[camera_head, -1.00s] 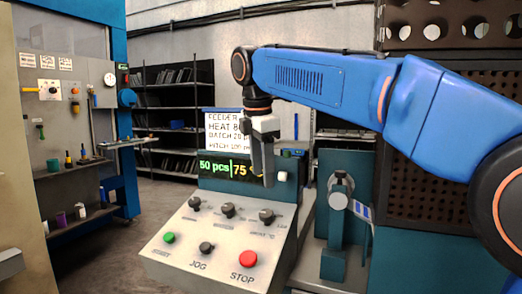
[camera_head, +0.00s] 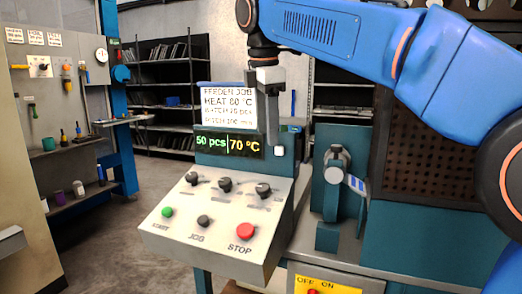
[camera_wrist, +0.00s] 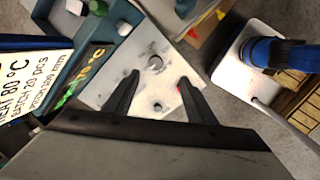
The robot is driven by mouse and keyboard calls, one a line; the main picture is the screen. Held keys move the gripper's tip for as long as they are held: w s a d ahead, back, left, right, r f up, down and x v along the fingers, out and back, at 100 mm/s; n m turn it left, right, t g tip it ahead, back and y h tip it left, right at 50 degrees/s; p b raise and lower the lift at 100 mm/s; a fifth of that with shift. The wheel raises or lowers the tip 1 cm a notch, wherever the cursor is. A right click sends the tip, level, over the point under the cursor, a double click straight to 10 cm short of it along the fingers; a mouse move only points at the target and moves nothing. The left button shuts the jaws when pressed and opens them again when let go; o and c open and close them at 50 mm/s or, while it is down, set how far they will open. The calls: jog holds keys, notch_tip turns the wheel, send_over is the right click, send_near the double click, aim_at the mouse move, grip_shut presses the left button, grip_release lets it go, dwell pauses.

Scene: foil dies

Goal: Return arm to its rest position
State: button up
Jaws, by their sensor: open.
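My gripper (camera_head: 271,122) hangs from my blue arm in front of the control panel's upright display part, pointing down, and holds nothing. In the wrist view, its two dark fingers (camera_wrist: 157,95) are spread apart over the panel's sloped face. The control panel (camera_head: 215,216) carries three dark knobs along its top row, a green button (camera_head: 167,212), a JOG knob (camera_head: 204,221) and a red STOP button (camera_head: 245,230). Its screen (camera_head: 228,145) reads 50 pcs and 70 °C. A white job card (camera_head: 227,104) above it asks for heat 80 °C.
A teal machine stand with a grey fixture (camera_head: 336,175) stands right of the panel. A yellow OFF/ON plate (camera_head: 325,284) is below it. A tool board (camera_head: 40,85) and dark shelves (camera_head: 170,100) stand behind at left. The floor (camera_head: 115,235) left of the panel is clear.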

jog(key=s+d+f+m+t, duration=0.1)
jog(key=s+d+f+m, duration=0.4)
jog(key=d+f, duration=0.3)
jog(key=s+d+f+m, duration=0.5)
jog(key=d+f+m, duration=0.1)
jog(key=d, duration=0.5)
jog(key=s+d+f+m, duration=0.4)
jog(key=s+f, duration=0.3)
jog(key=f, duration=0.4)
jog(key=s+d+f+m+t, duration=0.1)
jog(key=s+d+f+m, duration=0.4)
jog(key=s+f, duration=0.3)
notch_tip(320, 180, down, 3)
jog(key=shift+s+f+m+y, duration=0.1)
jog(key=shift+s+m+y, duration=0.2)
jog(key=shift+m, duration=0.5)
